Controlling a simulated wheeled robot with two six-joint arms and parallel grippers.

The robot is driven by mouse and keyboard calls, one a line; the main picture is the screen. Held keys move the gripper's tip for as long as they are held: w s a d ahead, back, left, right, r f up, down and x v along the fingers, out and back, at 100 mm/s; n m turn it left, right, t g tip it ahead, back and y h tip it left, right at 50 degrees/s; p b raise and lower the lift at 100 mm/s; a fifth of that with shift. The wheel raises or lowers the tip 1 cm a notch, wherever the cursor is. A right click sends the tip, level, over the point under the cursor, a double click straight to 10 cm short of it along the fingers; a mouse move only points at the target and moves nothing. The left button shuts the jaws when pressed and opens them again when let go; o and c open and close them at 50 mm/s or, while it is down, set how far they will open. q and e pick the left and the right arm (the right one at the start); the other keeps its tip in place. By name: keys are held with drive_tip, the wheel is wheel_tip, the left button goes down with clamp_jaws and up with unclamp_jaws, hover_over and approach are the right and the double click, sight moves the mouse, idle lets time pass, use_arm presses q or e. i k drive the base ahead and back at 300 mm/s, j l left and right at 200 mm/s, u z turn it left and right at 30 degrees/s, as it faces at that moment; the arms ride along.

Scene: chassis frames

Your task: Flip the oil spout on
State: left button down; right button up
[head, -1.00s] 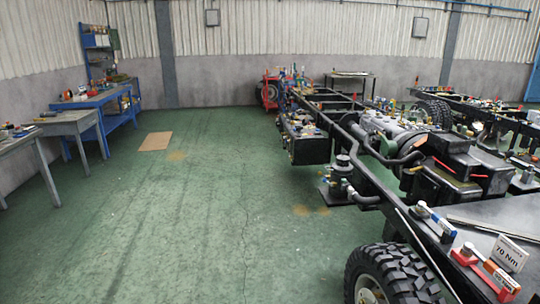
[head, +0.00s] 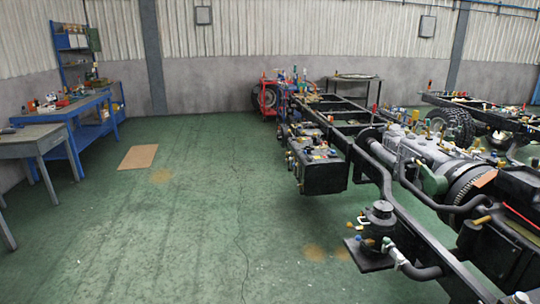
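I cannot pick out an oil spout for certain in the head view. The nearer chassis frame (head: 345,150) runs along the right side and carries many small coloured parts, too small to tell apart. A dark round unit with a hose (head: 380,215) sits low on its near side, with a white and green fitting (head: 393,252) beside it. A black box with small fittings on top (head: 322,172) hangs on the frame's left side. Neither of my grippers shows.
Green floor is open on the left and middle, with a flat cardboard piece (head: 138,157) on it. A blue workbench (head: 75,112) and a grey table (head: 33,141) stand at the left. A red cart (head: 268,95) and a dark table (head: 354,78) stand at the back.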

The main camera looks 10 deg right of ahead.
sight(459, 127)
drive_tip(key=i, duration=1)
drive_tip(key=i+z, duration=0.15)
drive_tip(key=i, duration=0.85)
drive_tip(key=i+z, duration=0.25)
drive_tip(key=i, duration=0.2)
drive_tip(key=i+z, duration=0.2)
drive_tip(key=i, duration=0.25)
drive_tip(key=i+j+z, duration=0.25)
drive_tip(key=i, duration=0.2)
drive_tip(key=i+j+z, duration=0.25)
drive_tip(key=i, duration=0.2)
drive_tip(key=i+j+z, duration=0.15)
drive_tip(key=i+z, duration=0.3)
drive_tip(key=i+j+z, duration=0.25)
drive_tip(key=z, duration=0.25)
drive_tip(key=i+j+z, duration=0.45)
drive_tip(key=z, duration=2.1)
drive_tip(key=i+l+z, duration=0.35)
drive_tip(key=l, duration=0.35)
drive_tip(key=i+l+z, duration=0.4)
drive_tip(key=l, duration=0.25)
drive_tip(key=i+l+z, duration=0.5)
drive_tip(key=i+l, duration=0.15)
drive_tip(key=i, duration=0.4)
drive_tip(key=i+l+z, duration=0.15)
drive_tip(key=i, duration=0.55)
drive_tip(key=i+l+z, duration=0.2)
drive_tip(key=i, duration=0.5)
